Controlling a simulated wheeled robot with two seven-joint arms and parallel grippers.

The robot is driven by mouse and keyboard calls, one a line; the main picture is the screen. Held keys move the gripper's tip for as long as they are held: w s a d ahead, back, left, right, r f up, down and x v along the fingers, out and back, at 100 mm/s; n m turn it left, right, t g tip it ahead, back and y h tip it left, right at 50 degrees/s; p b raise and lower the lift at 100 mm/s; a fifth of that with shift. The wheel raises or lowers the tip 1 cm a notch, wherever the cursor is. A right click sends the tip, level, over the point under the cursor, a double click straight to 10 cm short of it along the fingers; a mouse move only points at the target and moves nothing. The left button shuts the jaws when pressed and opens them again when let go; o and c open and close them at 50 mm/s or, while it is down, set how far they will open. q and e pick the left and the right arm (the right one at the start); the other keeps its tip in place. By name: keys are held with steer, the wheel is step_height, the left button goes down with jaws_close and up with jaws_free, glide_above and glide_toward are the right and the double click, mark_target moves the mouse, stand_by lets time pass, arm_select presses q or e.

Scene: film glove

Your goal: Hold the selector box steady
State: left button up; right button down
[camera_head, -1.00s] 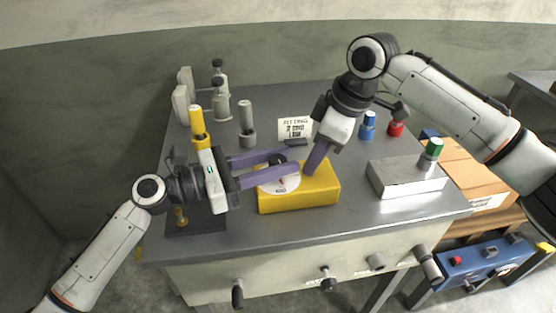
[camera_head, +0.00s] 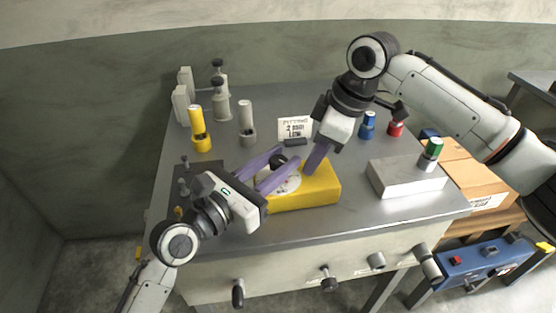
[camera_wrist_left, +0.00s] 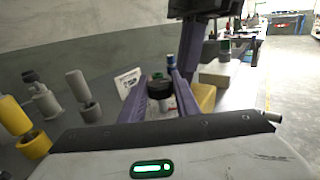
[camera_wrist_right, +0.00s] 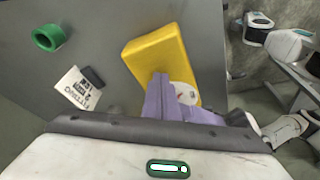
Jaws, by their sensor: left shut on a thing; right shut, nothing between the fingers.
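The selector box is the yellow box (camera_head: 320,190) on the grey bench, with a white dial (camera_head: 287,183) and a black knob (camera_head: 278,161) on top. It also shows in the right wrist view (camera_wrist_right: 160,52). My left gripper (camera_head: 282,165) has its purple fingers shut on the knob, one on each side. The left wrist view shows the knob (camera_wrist_left: 160,86) between those fingers. My right gripper (camera_head: 310,171) is shut and empty, its fingertips at the box top just right of the dial. Whether they press on it is hard to tell.
A printed card (camera_head: 295,127) stands behind the box, with a small black block (camera_head: 295,142) before it. A silver box (camera_head: 405,178) with a green-ringed post is to the right. Yellow (camera_head: 198,128) and grey (camera_head: 246,124) posts stand at left.

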arm_select(q)
steer(key=shift+d, duration=0.1)
stand_by(0.3)
steer(key=o, duration=1.1)
steer(key=shift+c, duration=0.2)
steer(key=v, duration=1.2)
steer(key=shift+s, duration=0.1)
